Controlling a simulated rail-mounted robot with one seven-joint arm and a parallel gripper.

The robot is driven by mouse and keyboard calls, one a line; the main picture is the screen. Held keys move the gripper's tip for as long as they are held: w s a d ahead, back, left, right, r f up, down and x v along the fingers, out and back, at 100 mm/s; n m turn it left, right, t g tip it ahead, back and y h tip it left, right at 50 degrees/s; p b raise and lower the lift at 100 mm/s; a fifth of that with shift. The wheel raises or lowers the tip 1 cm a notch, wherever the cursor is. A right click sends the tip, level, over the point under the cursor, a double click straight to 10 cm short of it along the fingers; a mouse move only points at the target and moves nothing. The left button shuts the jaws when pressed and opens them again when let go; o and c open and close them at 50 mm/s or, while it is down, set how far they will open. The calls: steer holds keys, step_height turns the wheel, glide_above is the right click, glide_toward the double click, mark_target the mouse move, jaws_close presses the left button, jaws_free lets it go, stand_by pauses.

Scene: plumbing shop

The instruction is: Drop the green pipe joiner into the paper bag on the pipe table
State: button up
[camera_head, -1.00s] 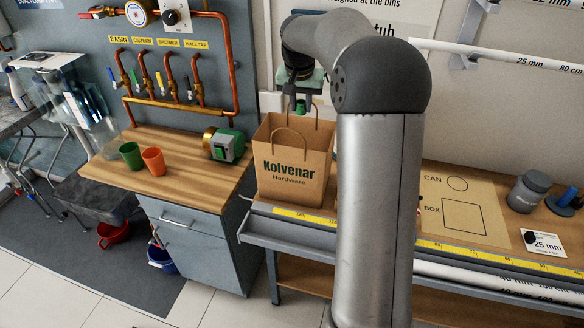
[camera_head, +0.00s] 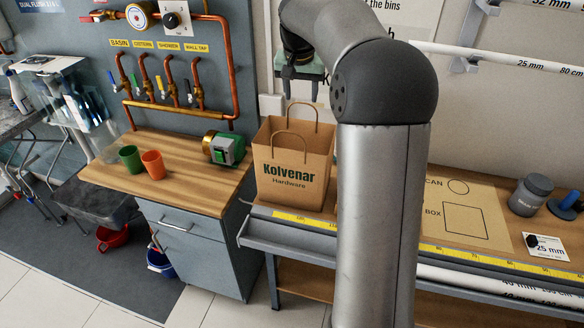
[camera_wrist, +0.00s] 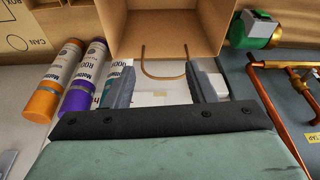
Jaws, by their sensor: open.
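The brown paper bag (camera_head: 294,180), marked Kolvenar Hardware, stands upright and open at the left end of the pipe table (camera_head: 290,238). My gripper (camera_head: 300,88) is open and empty above the bag's back side, clear of the handles. In the wrist view my gripper's fingers (camera_wrist: 160,70) are apart with nothing between them. The bag (camera_wrist: 170,22) shows beyond them, with one handle loop close to the fingertips. The green pipe joiner is not visible in either current view. The lower part of the bag's inside is hidden.
A wooden-topped cabinet to the left holds green and orange cups (camera_head: 152,165) and a green pump (camera_head: 224,149). Copper pipes (camera_head: 185,105) run on the wall behind. My arm hides part of the table.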

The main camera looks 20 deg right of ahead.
steer(key=v, duration=1.2)
steer(key=shift+r, duration=0.1)
steer(key=s+a+f+n, duration=0.2)
steer(key=s+a+f, duration=0.3)
steer(key=s+f, duration=0.3)
steer(key=s+a+f+n+g+y, duration=0.1)
steer(key=s+a+f+n, duration=0.1)
steer(key=s+a+f, duration=0.3)
steer(key=s+a+f+n, duration=0.3)
steer(key=s+f, duration=0.9)
steer(key=s, duration=0.6)
steer(key=shift+s+a+f+g+y, duration=0.3)
steer(key=shift+a+f+y, duration=0.1)
steer(key=shift+a, duration=0.5)
